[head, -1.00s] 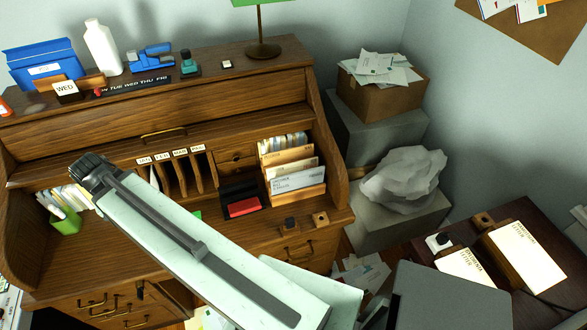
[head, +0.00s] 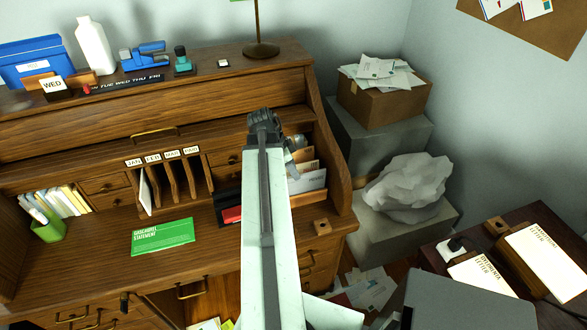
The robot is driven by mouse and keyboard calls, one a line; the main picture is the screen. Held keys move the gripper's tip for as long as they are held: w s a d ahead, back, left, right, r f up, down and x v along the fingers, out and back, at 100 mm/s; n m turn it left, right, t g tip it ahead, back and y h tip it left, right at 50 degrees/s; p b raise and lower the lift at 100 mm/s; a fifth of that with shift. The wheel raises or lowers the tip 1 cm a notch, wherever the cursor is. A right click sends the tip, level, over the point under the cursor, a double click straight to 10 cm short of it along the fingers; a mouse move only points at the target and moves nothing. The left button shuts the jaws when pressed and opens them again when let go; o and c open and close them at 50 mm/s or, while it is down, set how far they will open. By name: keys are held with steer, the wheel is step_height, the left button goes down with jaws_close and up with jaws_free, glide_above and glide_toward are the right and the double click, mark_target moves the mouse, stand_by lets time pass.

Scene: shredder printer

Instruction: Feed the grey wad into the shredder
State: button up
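A large crumpled pale grey mass (head: 408,187), which may be the grey wad, rests on a grey block (head: 405,240) right of the desk. My gripper (head: 264,120) is dark and small at the far end of my pale arm, in front of the desk's right-hand compartments. It is left of the crumpled mass and clearly apart from it. Its fingers are too small and turned away to show whether they are open. I cannot identify the shredder for sure.
The wooden roll-top desk (head: 60,265) holds a green statement sheet (head: 162,237), upright slots and a green pen cup (head: 48,228). A box of papers (head: 383,97) stands behind the crumpled mass. A dark side table (head: 540,222) carries letter stacks. Papers lie on the floor.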

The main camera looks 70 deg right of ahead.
steer(key=b+x, duration=0.6)
steer(key=x, duration=0.1)
steer(key=shift+f+b, duration=0.3)
steer(key=shift+r, duration=0.15)
steer(key=shift+c, duration=0.3)
jaws_close()
steer(key=shift+r+p, duration=0.15)
steer(key=shift+p, duration=0.15)
steer(key=shift+r+p, duration=0.85)
